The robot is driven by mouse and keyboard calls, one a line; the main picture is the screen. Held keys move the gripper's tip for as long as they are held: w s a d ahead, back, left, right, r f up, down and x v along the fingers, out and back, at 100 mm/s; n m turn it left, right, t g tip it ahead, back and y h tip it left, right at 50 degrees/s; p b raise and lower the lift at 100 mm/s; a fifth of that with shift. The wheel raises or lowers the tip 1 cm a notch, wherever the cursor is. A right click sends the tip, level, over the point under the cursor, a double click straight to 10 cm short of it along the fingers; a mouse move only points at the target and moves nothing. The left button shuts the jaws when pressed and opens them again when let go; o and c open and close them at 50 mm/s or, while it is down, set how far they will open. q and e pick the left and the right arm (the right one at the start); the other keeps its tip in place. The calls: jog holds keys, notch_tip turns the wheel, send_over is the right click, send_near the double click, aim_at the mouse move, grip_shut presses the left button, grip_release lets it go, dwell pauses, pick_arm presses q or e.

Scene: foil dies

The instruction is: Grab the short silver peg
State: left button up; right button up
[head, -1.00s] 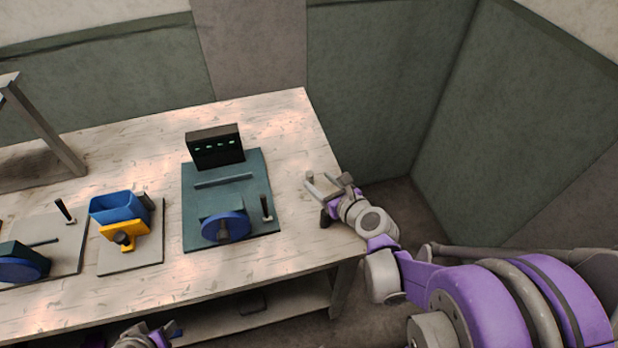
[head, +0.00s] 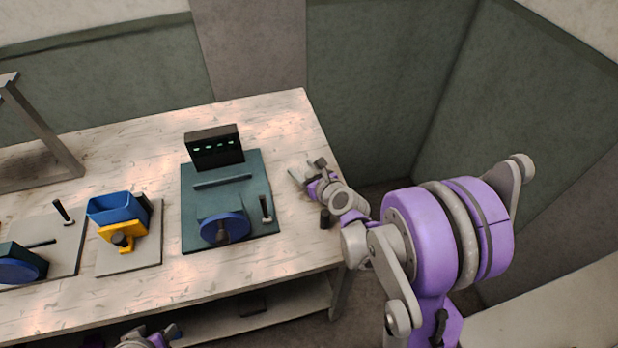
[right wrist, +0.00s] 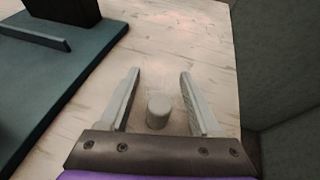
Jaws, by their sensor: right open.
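The short silver peg (right wrist: 158,112) is a small grey cylinder standing upright on the wooden table. In the right wrist view it is between the two fingers of my right gripper (right wrist: 158,98), close to the palm side, with a gap on each side. My right gripper (head: 303,174) is open over the table's right part in the head view; I cannot make out the peg there. My left gripper (head: 148,338) shows only partly at the bottom edge, and its jaws cannot be read.
A teal board (head: 190,215) with a blue disc (head: 222,227) and a black block (head: 213,148) lies left of the right gripper. A blue bin (head: 112,209) and yellow holder (head: 122,233) are farther left.

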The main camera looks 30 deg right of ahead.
grip_shut()
dwell(0.4)
